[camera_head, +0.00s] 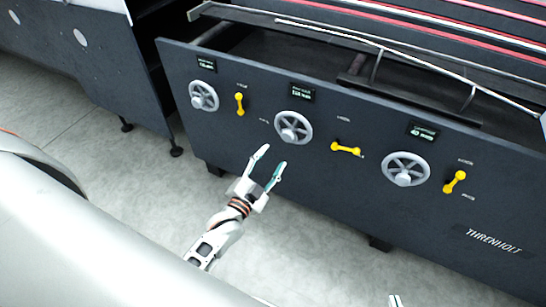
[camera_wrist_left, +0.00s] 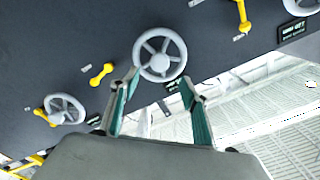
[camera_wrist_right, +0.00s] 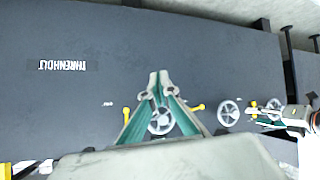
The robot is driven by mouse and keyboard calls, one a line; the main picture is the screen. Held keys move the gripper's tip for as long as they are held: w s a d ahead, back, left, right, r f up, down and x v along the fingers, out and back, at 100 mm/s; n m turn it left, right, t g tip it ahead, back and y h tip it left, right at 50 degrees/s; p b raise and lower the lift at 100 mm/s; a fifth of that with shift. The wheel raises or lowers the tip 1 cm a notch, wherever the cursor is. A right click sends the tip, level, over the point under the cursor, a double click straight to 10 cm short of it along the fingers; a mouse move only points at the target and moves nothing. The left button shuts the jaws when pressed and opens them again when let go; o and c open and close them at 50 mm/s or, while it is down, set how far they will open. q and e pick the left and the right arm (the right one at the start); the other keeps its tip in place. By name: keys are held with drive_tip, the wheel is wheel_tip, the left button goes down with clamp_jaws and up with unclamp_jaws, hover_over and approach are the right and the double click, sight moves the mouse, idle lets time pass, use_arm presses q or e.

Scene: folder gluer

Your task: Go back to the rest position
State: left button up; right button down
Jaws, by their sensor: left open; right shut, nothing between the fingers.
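My left gripper (camera_head: 267,167) is open and empty in the head view, in front of the dark machine panel (camera_head: 330,185) and below the middle handwheel (camera_head: 293,128). In the left wrist view, a grey handwheel (camera_wrist_left: 160,54) shows beyond the open fingers, apart from them. My right gripper (camera_wrist_right: 159,76) is shut and empty in the right wrist view. A handwheel (camera_wrist_right: 161,121) shows between its finger links, further back. In the head view only a tip of the right gripper (camera_head: 395,300) shows at the bottom edge.
The panel also carries a left handwheel (camera_head: 203,96), a right handwheel (camera_head: 405,169), and yellow levers (camera_head: 239,104), (camera_head: 346,148), (camera_head: 454,182). Rails (camera_head: 400,62) run above it. Pale floor (camera_head: 300,235) lies clear in front. My left arm shows in the right wrist view.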

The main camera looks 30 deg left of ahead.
idle(0.4)
use_arm(q)
drive_tip(key=s+d+f+n+g+p, duration=0.1)
drive_tip(key=s+f+g, duration=0.1)
drive_tip(key=s, duration=0.5)
drive_tip(key=s+d+f+n+g+h+p, duration=0.1)
drive_tip(key=s+d+f+g, duration=0.1)
drive_tip(key=s, duration=0.6)
drive_tip(key=s+d+f+n+g+h+p, duration=0.1)
drive_tip(key=s+d+f+n+g, duration=0.1)
drive_tip(key=s, duration=0.5)
drive_tip(key=shift+s+f+g, duration=0.15)
drive_tip(key=shift+f+g, duration=0.65)
drive_tip(key=shift+f, duration=0.1)
use_arm(e)
drive_tip(key=shift+s+a+r, duration=0.2)
drive_tip(key=shift+s+r, duration=0.05)
drive_tip(key=shift+r, duration=0.25)
drive_tip(key=shift+s+a+r, duration=0.2)
drive_tip(key=shift+r, duration=0.25)
drive_tip(key=shift+w+r, duration=0.25)
drive_tip(key=shift+r, duration=0.1)
drive_tip(key=shift+s+f, duration=0.1)
drive_tip(key=shift+f, duration=0.15)
drive_tip(key=shift+r, duration=0.15)
